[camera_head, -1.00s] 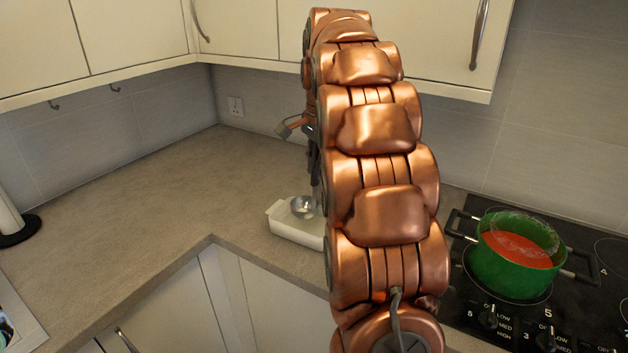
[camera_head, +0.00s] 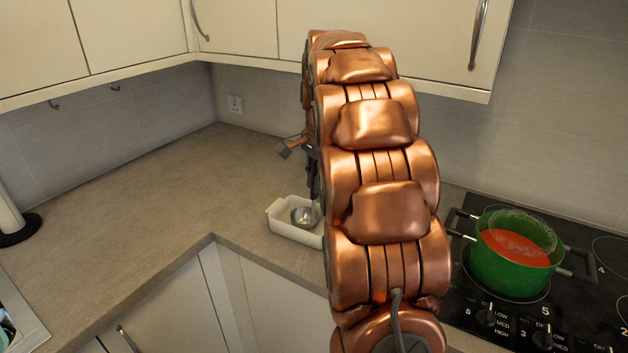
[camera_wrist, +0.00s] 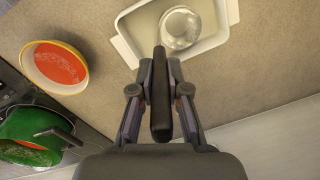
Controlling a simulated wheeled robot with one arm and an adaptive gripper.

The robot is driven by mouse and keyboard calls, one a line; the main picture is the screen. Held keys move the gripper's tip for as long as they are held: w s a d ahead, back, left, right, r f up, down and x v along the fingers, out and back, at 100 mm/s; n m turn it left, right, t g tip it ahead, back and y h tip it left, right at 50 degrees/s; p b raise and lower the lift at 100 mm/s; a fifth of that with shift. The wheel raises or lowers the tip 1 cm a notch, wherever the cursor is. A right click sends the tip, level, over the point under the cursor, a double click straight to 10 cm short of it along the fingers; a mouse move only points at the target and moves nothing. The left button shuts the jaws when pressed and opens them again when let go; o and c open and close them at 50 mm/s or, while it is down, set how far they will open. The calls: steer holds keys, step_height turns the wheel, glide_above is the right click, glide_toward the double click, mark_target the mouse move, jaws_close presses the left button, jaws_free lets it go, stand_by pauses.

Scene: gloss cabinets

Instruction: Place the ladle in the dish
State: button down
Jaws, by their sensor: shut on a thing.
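The ladle's metal bowl (camera_head: 304,216) shows in the head view at the white dish, and its dark handle (camera_wrist: 161,95) runs between my fingers in the wrist view. My gripper (camera_wrist: 160,92) is shut on the ladle's handle. The white rectangular dish (camera_head: 280,222) sits on the counter; its rim (camera_wrist: 231,12) also shows in the wrist view. The ladle's bowl (camera_wrist: 180,28) appears within the dish's outline. I cannot tell whether it touches the dish's floor. My arm hides the right part of the dish in the head view.
A green pot (camera_head: 507,270) of red soup stands on the black hob (camera_head: 473,300) at right. In the wrist view, a yellow-rimmed bowl (camera_wrist: 83,72) with red contents lies left of the dish. The counter (camera_head: 150,195) left of the dish is clear. Wall cabinets (camera_head: 430,40) hang above.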

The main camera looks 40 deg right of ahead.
steer(key=c, duration=1.2)
jaws_free()
steer(key=shift+o, duration=0.2)
